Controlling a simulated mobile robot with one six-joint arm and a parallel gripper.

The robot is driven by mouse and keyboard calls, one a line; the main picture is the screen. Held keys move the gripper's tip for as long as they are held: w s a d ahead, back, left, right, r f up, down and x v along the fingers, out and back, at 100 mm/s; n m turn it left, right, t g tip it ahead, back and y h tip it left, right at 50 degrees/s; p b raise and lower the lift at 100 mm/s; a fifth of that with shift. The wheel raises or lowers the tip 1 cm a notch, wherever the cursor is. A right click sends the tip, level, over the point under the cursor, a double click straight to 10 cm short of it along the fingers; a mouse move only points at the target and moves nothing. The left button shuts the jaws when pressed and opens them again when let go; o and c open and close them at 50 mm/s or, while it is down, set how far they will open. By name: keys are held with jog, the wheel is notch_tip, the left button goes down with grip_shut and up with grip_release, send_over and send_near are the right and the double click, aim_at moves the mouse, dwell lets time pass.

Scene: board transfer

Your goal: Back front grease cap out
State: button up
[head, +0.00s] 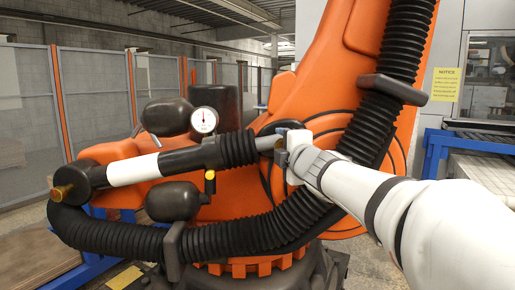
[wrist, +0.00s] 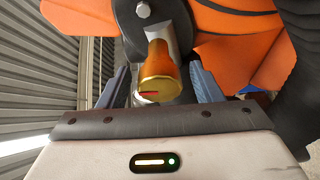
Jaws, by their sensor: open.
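In the wrist view a gold grease cap (wrist: 160,72) with a red mark near its lower end sits between my two blue-grey fingers. My gripper (wrist: 160,80) is open, with a finger on each side of the cap; I cannot tell whether either touches it. The cap stands out from a black round hub with a bolt (wrist: 143,10). In the head view my gripper (head: 281,139) is at the black joint of the large orange robot arm (head: 335,60). The cap between the fingers cannot be made out there.
Other brass-yellow fittings show in the head view: one at the far left end (head: 63,192) and one below the gauge (head: 210,176). A pressure gauge (head: 204,120) and thick black ribbed hoses (head: 120,238) surround the joint. Fence panels (head: 95,95) stand behind.

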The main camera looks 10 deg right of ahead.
jog(key=s+d+p, duration=0.1)
jog(key=s, duration=0.6)
jog(key=shift+s, duration=0.35)
jog(key=shift+d, duration=0.15)
